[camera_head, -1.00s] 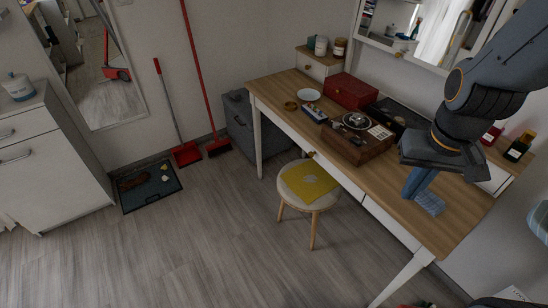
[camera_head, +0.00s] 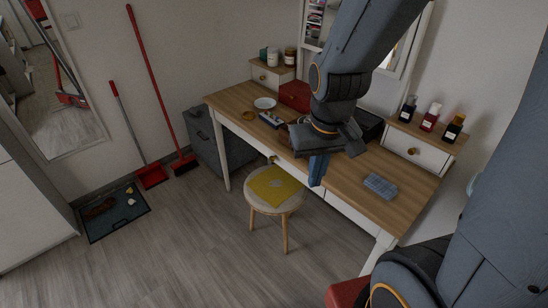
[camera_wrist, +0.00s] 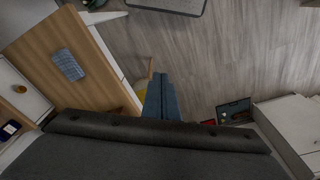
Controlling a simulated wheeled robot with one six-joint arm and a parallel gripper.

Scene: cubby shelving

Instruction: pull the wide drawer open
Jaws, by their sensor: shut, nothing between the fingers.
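The wide drawer's white front (camera_head: 345,206) runs under the front edge of the wooden desk (camera_head: 402,203). It looks closed. A small brass knob (camera_head: 272,159) shows on the desk front above the stool; which panel it belongs to is hard to tell. My gripper (camera_head: 317,182) points down at the desk's front edge, right of the knob, blue fingers shut and empty. I cannot tell whether it touches the front. In the wrist view the fingers (camera_wrist: 161,98) are together, beside the desk edge; the drawer handle is not clear there.
A round stool (camera_head: 275,190) with a yellow cloth stands close before the desk, left of my gripper. A blue patterned item (camera_head: 380,185) lies on the desktop. A small drawer box (camera_head: 413,150) with bottles stands at the back right.

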